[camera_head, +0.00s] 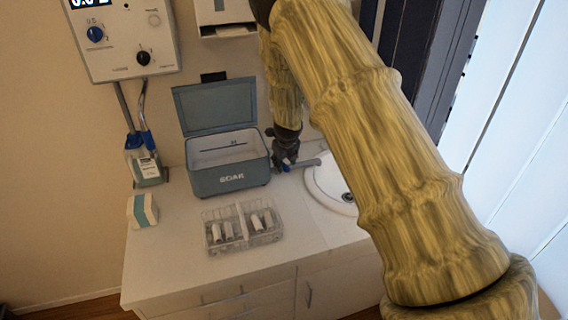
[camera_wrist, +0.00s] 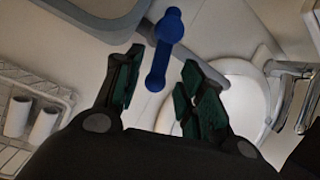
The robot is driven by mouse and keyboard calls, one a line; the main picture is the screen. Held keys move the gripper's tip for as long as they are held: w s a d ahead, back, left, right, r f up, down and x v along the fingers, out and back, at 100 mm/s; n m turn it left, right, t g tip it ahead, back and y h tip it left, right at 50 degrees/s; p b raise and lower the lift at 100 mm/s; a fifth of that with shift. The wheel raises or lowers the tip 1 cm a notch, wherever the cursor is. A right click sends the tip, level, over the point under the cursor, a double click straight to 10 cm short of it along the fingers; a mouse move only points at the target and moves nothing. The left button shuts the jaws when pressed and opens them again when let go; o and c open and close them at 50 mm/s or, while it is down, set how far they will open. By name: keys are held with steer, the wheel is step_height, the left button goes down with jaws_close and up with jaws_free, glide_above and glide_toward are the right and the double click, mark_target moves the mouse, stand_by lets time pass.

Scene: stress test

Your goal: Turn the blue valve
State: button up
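The blue valve (camera_wrist: 165,48) shows in the wrist view as a bar-shaped handle with rounded ends. Its near end lies between the fingers of my gripper (camera_wrist: 160,82), with gaps visible on both sides. My gripper is open, with green-padded fingers. In the head view my gripper (camera_head: 285,158) is low over the counter, between the grey box and the sink. Only a small blue part of the valve (camera_head: 288,164) shows there; the rest is hidden by my gripper.
The open grey box (camera_head: 230,181) stands left of my gripper. The sink (camera_head: 325,185) is to the right, with its tap (camera_wrist: 288,70). A clear tray (camera_head: 243,240) holding white cylinders sits in front. A wall panel (camera_head: 125,60) has knobs.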

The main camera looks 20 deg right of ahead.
steer(key=d+v, duration=0.1)
steer(key=v, duration=0.8)
steer(key=shift+a+r, duration=0.3)
steer(key=shift+a, duration=0.2)
steer(key=shift+s, duration=0.1)
